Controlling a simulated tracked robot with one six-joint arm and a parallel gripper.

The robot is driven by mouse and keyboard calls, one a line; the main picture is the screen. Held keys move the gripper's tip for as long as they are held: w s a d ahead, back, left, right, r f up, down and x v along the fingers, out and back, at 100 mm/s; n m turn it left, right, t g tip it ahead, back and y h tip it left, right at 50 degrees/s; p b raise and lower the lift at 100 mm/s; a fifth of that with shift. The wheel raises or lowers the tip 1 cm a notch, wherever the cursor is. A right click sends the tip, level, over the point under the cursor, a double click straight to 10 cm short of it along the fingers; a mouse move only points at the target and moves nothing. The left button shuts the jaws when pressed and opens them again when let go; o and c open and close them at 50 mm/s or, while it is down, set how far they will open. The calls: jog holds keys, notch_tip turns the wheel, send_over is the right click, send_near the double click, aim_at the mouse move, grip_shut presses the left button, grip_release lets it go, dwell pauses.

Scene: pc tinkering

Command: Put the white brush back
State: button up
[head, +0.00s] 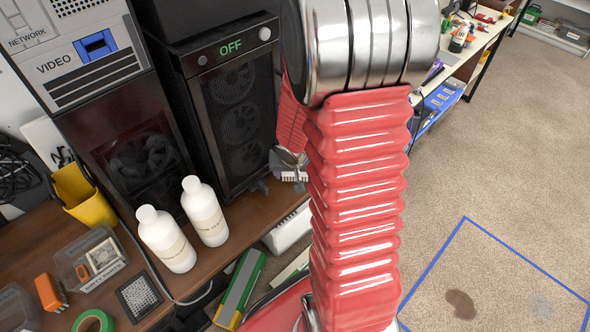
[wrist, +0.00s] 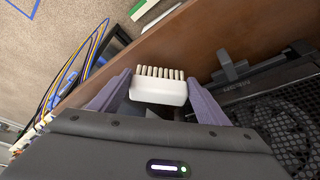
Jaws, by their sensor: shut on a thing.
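The white brush (wrist: 160,92) is between the two purple-grey fingers of my gripper (wrist: 158,88) in the wrist view, with its pale bristles pointing to the top of the picture. My gripper is shut on it. In the head view my red arm covers most of the gripper; only a small part of the gripper and brush (head: 298,176) shows, in front of the black PC case (head: 233,125) marked OFF, near the right end of the wooden desk (head: 165,268).
Two white bottles (head: 187,228) stand upright on the desk, left of my arm. Further left are a yellow holder (head: 85,195), a clear bin (head: 88,258), an orange brush-like item (head: 48,292) and green tape (head: 93,322). Open carpet (head: 500,150) lies right.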

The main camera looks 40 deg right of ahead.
jog(key=shift+f, duration=0.35)
jog(key=o, duration=0.5)
jog(key=shift+c, duration=0.2)
jog(key=shift+o, duration=1)
jog(key=shift+o, duration=1.1)
jog(key=shift+o, duration=0.3)
jog(key=o, duration=0.5)
jog(key=shift+c, duration=0.2)
